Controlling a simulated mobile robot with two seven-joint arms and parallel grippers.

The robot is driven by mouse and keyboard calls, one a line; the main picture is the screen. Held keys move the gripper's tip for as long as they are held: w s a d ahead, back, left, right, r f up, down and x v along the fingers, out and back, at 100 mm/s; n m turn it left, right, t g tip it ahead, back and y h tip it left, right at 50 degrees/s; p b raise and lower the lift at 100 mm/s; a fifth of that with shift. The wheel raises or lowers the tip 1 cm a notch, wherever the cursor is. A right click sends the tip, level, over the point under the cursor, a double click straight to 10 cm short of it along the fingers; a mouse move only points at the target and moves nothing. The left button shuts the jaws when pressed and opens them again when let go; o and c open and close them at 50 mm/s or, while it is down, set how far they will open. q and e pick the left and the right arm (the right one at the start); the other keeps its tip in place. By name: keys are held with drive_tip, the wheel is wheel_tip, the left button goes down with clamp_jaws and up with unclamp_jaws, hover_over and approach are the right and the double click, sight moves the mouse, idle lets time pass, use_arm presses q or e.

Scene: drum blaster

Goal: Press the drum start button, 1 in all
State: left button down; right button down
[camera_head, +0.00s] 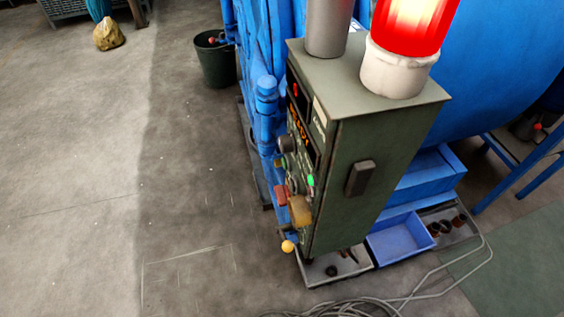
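A grey-green control box (365,150) stands at the middle right, in front of the blue drum machine (500,70). Its control face is turned to the left and shows at a steep angle. On that face are a lit green button (311,181), a red part (281,194), a yellow-brown part (300,211), dark knobs (287,144) and a display with orange digits (298,122). I cannot read which one is labelled drum start. A red lamp (412,25) glows on top of the box. Neither of my grippers is in view.
A dark bucket (215,62) stands behind the box. Blue bin (398,240) and a grey tray (335,268) sit at the box's foot. Cables (350,307) lie on the floor in front. A yellow bag (108,35) lies at the far left. The floor on the left is clear.

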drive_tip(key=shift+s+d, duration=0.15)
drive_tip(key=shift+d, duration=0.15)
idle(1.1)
